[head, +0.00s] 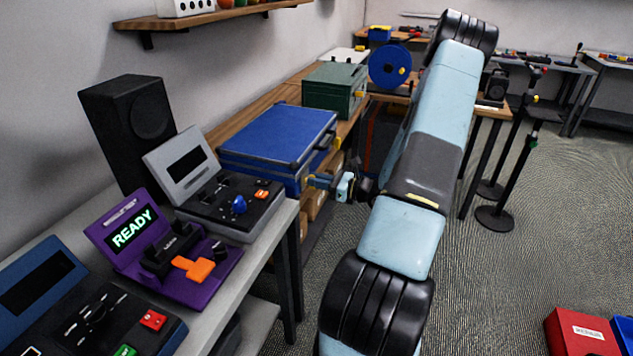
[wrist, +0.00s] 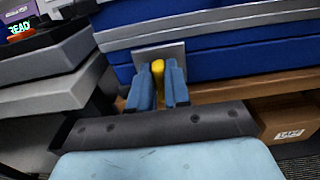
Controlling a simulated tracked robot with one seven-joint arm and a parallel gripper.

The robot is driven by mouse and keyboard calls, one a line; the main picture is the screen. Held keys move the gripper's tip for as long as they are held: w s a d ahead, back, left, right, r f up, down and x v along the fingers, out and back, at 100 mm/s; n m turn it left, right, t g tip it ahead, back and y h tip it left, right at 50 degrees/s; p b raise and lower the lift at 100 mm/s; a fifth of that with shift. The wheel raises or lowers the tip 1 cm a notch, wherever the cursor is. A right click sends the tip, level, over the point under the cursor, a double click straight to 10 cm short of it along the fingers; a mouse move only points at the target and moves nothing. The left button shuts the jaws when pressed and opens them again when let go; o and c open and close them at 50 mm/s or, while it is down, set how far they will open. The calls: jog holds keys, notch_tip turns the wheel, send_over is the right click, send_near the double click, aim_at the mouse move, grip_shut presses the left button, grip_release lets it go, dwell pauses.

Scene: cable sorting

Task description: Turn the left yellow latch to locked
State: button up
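The blue case (head: 275,135) lies closed on the wooden bench, with yellow latches on its front. The right latch (head: 337,143) is clear of my gripper. My gripper (head: 318,180) is at the left part of the case front. In the wrist view its two blue fingers (wrist: 159,80) stand close on both sides of the left yellow latch (wrist: 158,67), with almost no gap, so it looks shut on it. The latch sits upright in that view before a grey plate (wrist: 172,50). Its lower part is partly hidden between the fingers.
Left of the case are a grey console (head: 225,205), a purple device reading READY (head: 130,230) and a black speaker (head: 130,125). A green case (head: 335,88) stands behind. Cardboard boxes (wrist: 280,115) are on a shelf below. Open floor lies to the right.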

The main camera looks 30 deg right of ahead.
grip_shut()
jog(key=m, duration=0.6)
jog(key=f+m, duration=0.1)
jog(key=m, duration=0.5)
jog(key=d+m, duration=0.1)
jog(key=m, duration=0.4)
jog(key=shift+w+f+m, duration=0.25)
jog(key=shift+w+m, duration=0.05)
jog(key=shift+m, duration=0.1)
dwell(0.6)
jog(key=o, duration=0.6)
grip_release()
